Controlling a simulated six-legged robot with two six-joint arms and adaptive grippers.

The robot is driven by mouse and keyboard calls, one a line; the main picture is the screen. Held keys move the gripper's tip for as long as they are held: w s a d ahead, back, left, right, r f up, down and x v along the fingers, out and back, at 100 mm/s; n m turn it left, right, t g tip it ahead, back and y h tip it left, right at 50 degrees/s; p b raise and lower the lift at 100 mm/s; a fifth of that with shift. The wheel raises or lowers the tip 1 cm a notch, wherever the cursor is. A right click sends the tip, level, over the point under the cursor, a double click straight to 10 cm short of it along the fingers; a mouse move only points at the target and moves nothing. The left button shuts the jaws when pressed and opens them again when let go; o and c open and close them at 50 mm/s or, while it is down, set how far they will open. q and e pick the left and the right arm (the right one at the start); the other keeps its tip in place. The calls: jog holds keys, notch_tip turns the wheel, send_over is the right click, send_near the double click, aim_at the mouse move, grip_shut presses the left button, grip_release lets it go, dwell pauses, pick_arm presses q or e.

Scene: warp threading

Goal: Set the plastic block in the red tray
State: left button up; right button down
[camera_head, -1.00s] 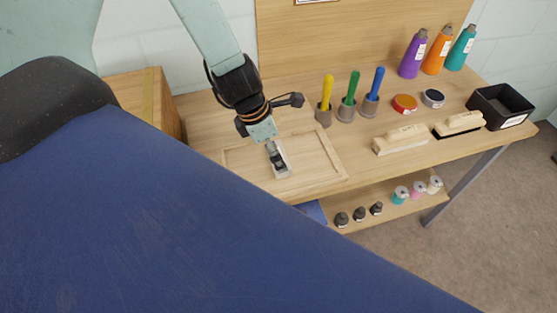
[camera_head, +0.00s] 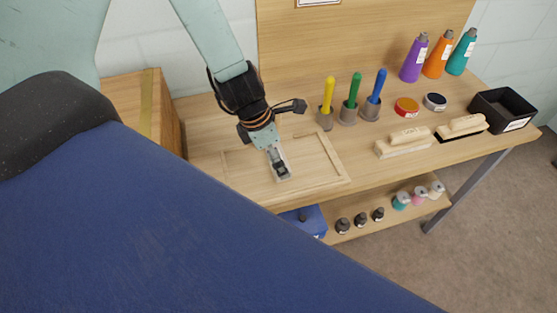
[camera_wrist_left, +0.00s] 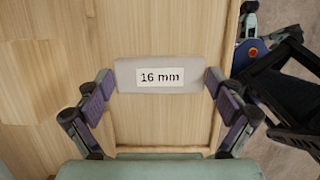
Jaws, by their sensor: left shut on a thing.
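A pale grey block (camera_wrist_left: 138,74) with a white "16 mm" label lies between the fingers of my left gripper (camera_wrist_left: 161,80) in the left wrist view. The gripper is shut on its two ends. In the head view, my left gripper (camera_head: 279,166) points down over the shallow framed wooden board on the bench, and the block (camera_head: 283,177) shows small at its tips. I cannot tell whether the block touches the board. No red tray can be made out in either view. My right gripper is not seen.
The framed board (camera_head: 318,175) is otherwise bare. Yellow, green and blue handled tools stand in cups (camera_head: 348,114) to the right. Beyond them are a red tin (camera_head: 407,106), two wooden brushes (camera_head: 404,141) and a black bin (camera_head: 503,108). A blue box (camera_head: 309,221) and spools sit on the lower shelf.

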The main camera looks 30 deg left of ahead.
pick_arm(q)
jog(key=shift+c, duration=0.9)
jog(key=shift+r, duration=0.15)
notch_tip(320, 180, up, 10)
jog(key=p, duration=0.9)
jog(key=shift+f+p, duration=0.2)
jog(key=shift+p, duration=0.2)
